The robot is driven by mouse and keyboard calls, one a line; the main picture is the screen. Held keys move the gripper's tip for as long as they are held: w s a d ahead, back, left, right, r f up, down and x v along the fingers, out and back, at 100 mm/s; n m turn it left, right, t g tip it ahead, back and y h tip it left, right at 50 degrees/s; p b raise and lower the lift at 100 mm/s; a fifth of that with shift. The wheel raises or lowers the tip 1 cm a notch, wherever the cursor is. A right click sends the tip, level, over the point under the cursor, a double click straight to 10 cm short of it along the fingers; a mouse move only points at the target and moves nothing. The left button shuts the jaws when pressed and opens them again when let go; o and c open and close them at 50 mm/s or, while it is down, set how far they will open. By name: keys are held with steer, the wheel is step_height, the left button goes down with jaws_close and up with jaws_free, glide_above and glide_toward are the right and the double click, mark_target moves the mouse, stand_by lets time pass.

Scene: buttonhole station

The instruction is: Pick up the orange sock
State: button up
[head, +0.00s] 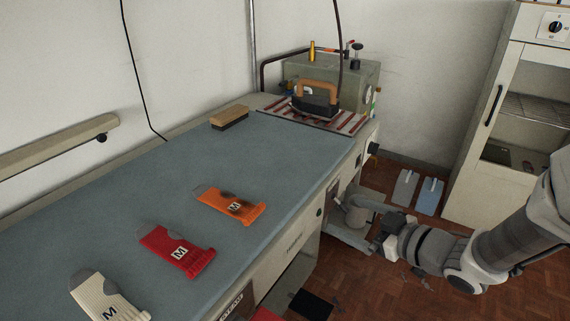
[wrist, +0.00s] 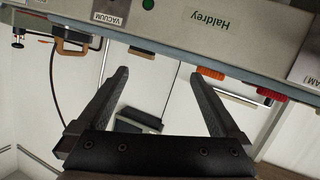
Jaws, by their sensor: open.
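The orange sock (head: 221,203) lies flat on the blue-grey table top, with a dark patch and a white "M" label. Its ribbed cuff points toward the table's front edge. In the wrist view only a small orange strip of it (wrist: 210,73) shows past the table edge. My gripper (wrist: 160,74) is open with nothing between its fingers. In the head view my arm's end is off the table's front side, to the right of the sock and apart from it.
A red sock (head: 163,243) and a cream sock (head: 93,289) lie nearer on the table (head: 135,205). A brush (head: 229,118) and an iron (head: 315,98) stand at the far end. A white cabinet (head: 520,150) stands right. The table's front edge lies between my gripper and the socks.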

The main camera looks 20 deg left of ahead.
mark_target(258, 214)
steer(key=s+a+f+n+g+y+b, duration=0.1)
steer(key=s+a+f+g+y+b, duration=0.1)
steer(key=s+a+f+g+y, duration=0.25)
steer(key=shift+n+t+y, duration=0.25)
steer(key=shift+n+y, duration=0.05)
steer(key=shift+y, duration=0.15)
steer(key=b+x, duration=0.1)
steer(key=x, duration=0.4)
steer(key=s+r+b+x, duration=0.1)
steer(key=x, duration=0.4)
steer(key=r+b+x, duration=0.1)
steer(key=x, duration=0.5)
steer(key=shift+s+a+b, duration=0.25)
steer(key=shift+b, duration=0.15)
steer(key=c, duration=1.1)
steer(key=shift+o, duration=0.2)
steer(key=shift+r, duration=0.1)
